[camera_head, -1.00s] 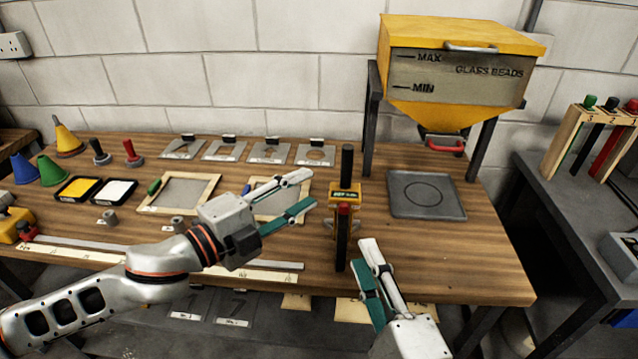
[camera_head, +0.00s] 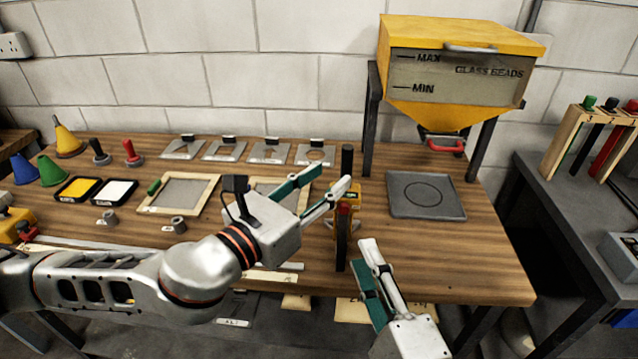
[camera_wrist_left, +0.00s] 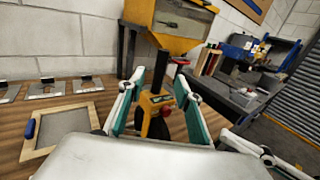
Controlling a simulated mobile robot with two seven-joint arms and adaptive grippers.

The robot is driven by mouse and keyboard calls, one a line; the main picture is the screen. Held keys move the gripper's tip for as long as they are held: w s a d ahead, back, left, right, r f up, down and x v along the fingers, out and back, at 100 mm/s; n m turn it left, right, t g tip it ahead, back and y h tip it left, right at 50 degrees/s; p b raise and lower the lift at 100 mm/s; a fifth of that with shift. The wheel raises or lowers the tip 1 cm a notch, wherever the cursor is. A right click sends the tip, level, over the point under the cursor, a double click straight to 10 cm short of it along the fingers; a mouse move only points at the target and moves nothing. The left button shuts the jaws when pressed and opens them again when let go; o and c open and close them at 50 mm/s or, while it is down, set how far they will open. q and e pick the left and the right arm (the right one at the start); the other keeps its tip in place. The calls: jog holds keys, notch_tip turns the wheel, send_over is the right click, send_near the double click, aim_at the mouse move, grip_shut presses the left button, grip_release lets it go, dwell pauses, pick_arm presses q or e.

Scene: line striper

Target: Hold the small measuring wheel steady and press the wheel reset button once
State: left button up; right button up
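The small measuring wheel (camera_head: 342,245) stands upright on the bench, with a black handle (camera_head: 347,160), a yellow body with a display, and a red button (camera_head: 344,208). My left gripper (camera_head: 333,175) is open, its fingers pointing at the wheel's upper part from the left. In the left wrist view, the measuring wheel's yellow body (camera_wrist_left: 156,103) shows between the two spread fingers; contact is not clear. My right gripper (camera_head: 364,255) is open and empty, in front of the bench's near edge, right of and below the wheel, apart from it.
A grey square tray (camera_head: 428,213) lies right of the wheel. A yellow glass beads hopper (camera_head: 460,60) stands behind on dark legs. Framed screens (camera_head: 180,194), stencil plates and paint pads lie to the left. The bench's front right is clear.

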aim_at(343, 167)
pick_arm(q)
jog(key=x, duration=0.6)
jog(key=shift+w+d, duration=0.25)
jog(key=shift+w, duration=0.05)
grip_shut()
pick_arm(e)
grip_shut()
dwell(0.8)
